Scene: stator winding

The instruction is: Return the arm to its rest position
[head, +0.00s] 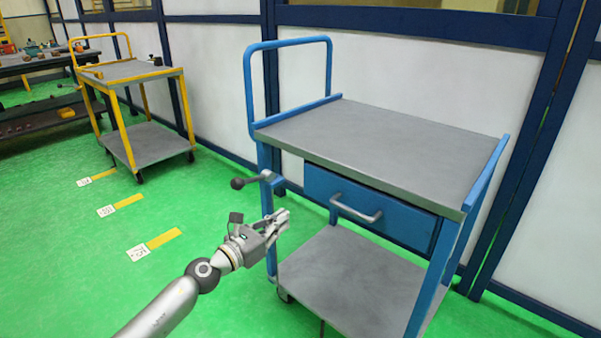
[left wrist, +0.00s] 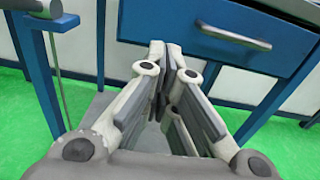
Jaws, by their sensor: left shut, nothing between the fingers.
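My left gripper (head: 283,217) is in front of the blue cart's left front side, near a lever with a dark ball knob (head: 238,184). In the left wrist view its fingers (left wrist: 174,52) come together at the tips with nothing between them. The blue cart (head: 385,146) has a grey top and a blue drawer (head: 371,207) with a light handle (head: 356,209). The drawer looks shut, and its handle also shows in the left wrist view (left wrist: 234,37). The gripper is apart from the handle, to its left. My right gripper is not seen.
The cart's lower grey shelf (head: 350,282) is empty. A yellow cart (head: 129,72) stands at the back left, with a dark workbench (head: 38,66) beyond it. White wall panels with blue frames stand close behind the blue cart.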

